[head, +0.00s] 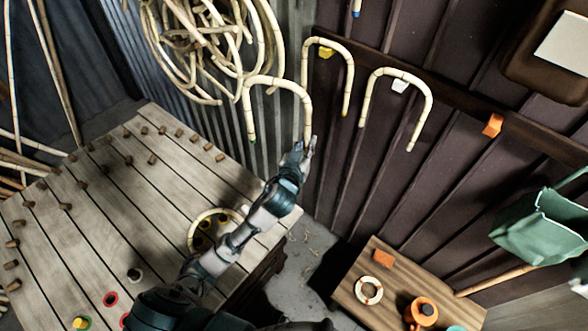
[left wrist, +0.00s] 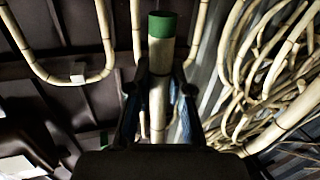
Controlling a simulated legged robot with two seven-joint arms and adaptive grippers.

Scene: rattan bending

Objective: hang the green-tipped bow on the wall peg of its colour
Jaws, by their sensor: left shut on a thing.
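The green-tipped bow (head: 273,79) is a pale, jointed rattan arch held upright, with its bend at the top. My left gripper (head: 307,148) is shut on the lower part of its right leg. In the left wrist view the bow's green end (left wrist: 162,25) stands out between the fingers (left wrist: 160,100). The other leg hangs free at the left in the head view. A small green block (left wrist: 90,142) shows on the dark wall in the left wrist view; I cannot tell whether it is a peg.
Bows hang on the yellow peg (head: 326,52) and white peg (head: 399,86). The orange peg (head: 492,125) is bare. A rattan coil (head: 205,45) hangs left of the held bow. A slatted bench (head: 110,215) with short dowels and a low table (head: 385,290) stand below.

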